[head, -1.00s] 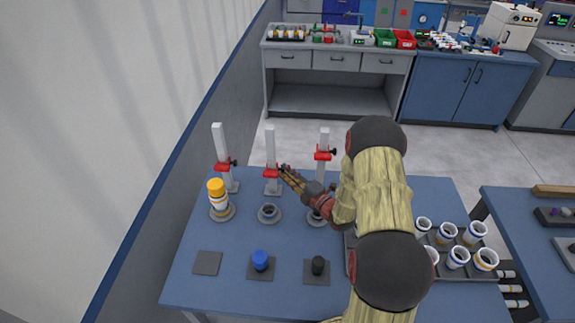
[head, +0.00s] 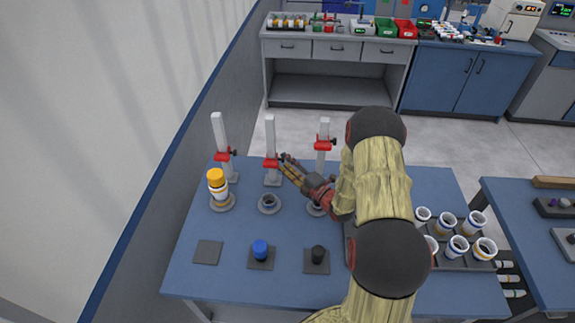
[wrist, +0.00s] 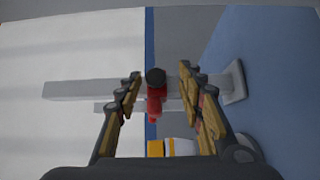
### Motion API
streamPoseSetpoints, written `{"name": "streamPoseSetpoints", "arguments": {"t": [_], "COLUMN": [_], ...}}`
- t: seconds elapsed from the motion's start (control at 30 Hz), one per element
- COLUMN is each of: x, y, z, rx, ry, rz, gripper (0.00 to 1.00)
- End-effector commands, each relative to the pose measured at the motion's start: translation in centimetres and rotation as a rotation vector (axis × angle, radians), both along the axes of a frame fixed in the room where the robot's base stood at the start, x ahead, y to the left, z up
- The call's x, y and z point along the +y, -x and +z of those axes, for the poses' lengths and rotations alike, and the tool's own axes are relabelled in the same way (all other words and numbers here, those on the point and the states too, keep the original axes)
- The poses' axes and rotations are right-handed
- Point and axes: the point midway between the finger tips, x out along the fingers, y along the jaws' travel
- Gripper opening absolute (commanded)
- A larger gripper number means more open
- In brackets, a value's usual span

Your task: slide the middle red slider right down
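The middle red slider (head: 271,162) sits low on the middle upright grey post (head: 270,135), above its base. In the wrist view the slider (wrist: 154,104) shows red with a round black knob (wrist: 155,77) facing the camera. My gripper (head: 286,162) is just right of the slider. In the wrist view my gripper (wrist: 160,80) is open, with one finger on each side of the knob and visible gaps between. I cannot tell whether any finger touches the slider.
The left slider (head: 222,155) and right slider (head: 323,143) sit on their own posts. A yellow-capped container (head: 216,183) stands at front left. A blue-topped piece (head: 260,249) and black piece (head: 318,254) stand on dark pads. A tray (head: 460,263) of cups lies right.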

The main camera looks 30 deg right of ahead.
Motion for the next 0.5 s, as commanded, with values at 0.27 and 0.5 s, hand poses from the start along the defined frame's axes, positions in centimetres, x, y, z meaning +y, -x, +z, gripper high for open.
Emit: {"name": "streamPoseSetpoints", "arguments": {"t": [0.27, 0.5], "x": [-0.8, -1.7], "y": [3.2, 8.1], "z": [0.0, 0.0], "rx": [0.001, 0.002], "ry": [-0.002, -0.002], "rz": [-0.004, -0.005], "gripper": [0.38, 0.38]}}
